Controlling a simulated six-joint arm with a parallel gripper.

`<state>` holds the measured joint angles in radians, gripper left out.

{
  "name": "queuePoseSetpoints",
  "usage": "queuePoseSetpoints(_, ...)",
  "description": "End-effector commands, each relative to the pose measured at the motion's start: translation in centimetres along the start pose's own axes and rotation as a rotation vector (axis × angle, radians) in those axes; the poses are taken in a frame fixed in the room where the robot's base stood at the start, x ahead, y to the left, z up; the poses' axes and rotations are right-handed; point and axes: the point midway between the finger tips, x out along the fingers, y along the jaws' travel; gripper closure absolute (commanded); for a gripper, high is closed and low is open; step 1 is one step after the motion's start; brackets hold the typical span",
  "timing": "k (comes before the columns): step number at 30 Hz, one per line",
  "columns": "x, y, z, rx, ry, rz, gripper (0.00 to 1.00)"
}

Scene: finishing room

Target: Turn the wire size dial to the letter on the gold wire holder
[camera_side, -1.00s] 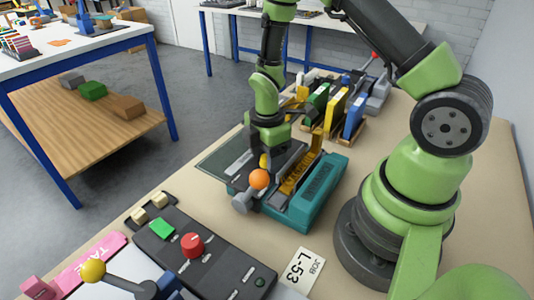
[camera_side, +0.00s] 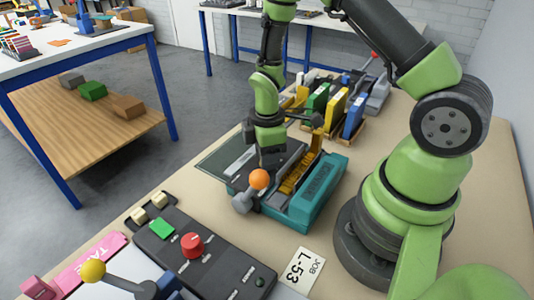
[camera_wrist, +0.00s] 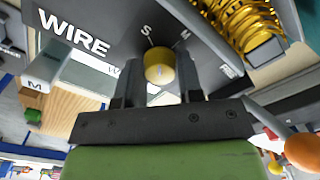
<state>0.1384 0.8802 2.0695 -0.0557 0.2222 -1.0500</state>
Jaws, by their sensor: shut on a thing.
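The yellow wire size dial (camera_wrist: 159,68) is between my gripper's fingers (camera_wrist: 158,82) in the wrist view. The fingers are shut on it from both sides. Letters S and M are printed on the dark panel just above the dial, with WIRE at the left. Where the dial points is unclear. In the side view my gripper (camera_side: 271,158) is down on the teal machine (camera_side: 318,190) and hides the dial. A gold coil of wire (camera_side: 293,178) lies in the machine and also shows in the wrist view (camera_wrist: 250,35). I cannot read any letter on its holder.
A lever with an orange ball (camera_side: 258,179) stands close to my gripper. Green, yellow and blue holders (camera_side: 336,110) stand in a rack behind. A control box with a red knob (camera_side: 192,245) is in front. A job card (camera_side: 303,268) reads L-53.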

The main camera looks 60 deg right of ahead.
Motion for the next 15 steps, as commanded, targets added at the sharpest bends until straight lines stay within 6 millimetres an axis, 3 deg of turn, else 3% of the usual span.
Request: queuePoseSetpoints(15, -0.06, 0.01, -0.07, 0.488, 0.001, 0.001, 0.9)
